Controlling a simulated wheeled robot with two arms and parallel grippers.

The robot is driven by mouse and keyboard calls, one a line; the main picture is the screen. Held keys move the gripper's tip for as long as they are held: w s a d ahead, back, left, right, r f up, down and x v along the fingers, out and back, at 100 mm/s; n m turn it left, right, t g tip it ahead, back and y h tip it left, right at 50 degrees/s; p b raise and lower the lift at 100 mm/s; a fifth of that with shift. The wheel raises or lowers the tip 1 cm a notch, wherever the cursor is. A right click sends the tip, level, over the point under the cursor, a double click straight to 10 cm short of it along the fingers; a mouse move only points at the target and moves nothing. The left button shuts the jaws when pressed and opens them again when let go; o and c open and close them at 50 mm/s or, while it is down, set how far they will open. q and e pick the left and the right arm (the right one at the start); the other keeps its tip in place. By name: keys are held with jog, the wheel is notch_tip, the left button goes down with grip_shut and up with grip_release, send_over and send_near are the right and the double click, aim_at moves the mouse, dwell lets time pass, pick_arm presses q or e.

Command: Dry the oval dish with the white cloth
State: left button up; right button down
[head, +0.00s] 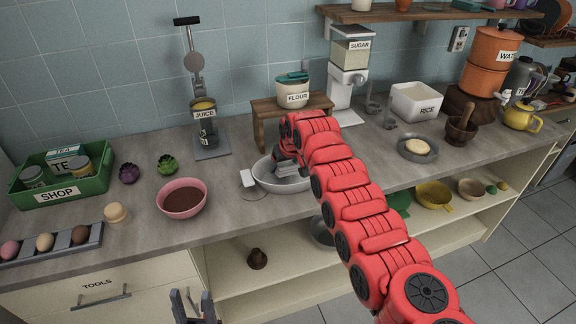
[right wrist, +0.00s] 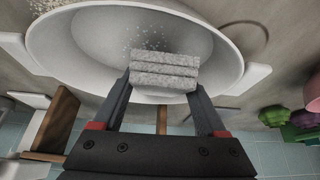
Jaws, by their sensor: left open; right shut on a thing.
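The white oval dish (head: 263,176) stands on the counter in front of a small wooden stand. A white handle shows at its left end. In the right wrist view the dish (right wrist: 90,45) shows its inside, with pale specks on the inner wall. My right gripper (head: 287,172) is inside the dish's outline, shut on the white cloth (right wrist: 165,70), a folded, speckled pad. The pad is over the dish's inner wall near the rim; I cannot tell whether it touches. My left gripper (head: 195,306) is open and empty, low in front of the counter.
A pink bowl (head: 182,202) stands left of the dish. The wooden stand (head: 262,110) with the flour jar (head: 292,90) is behind it, and the sugar dispenser (head: 348,75) is to the right. An open shelf (head: 290,298) lies below the counter.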

aim_at(284, 163)
jog(key=shift+w+d+r+b, duration=0.1)
jog(key=shift+w+d+b, duration=0.1)
jog(key=shift+d, duration=0.7)
jog(key=shift+w+d+b, duration=0.15)
jog(key=shift+w+d, duration=0.05)
jog(key=shift+d, duration=0.65)
jog(key=shift+s+a+r+b, duration=0.1)
jog(key=shift+s+a+b, duration=0.15)
jog(key=shift+a, duration=0.65)
jog(key=shift+s+a+r+b, duration=0.1)
jog(key=shift+s+a+b, duration=0.15)
jog(key=shift+a, duration=0.65)
jog(key=shift+w, duration=0.1)
jog(key=shift+r+p, duration=0.75)
jog(key=shift+r, duration=2.25)
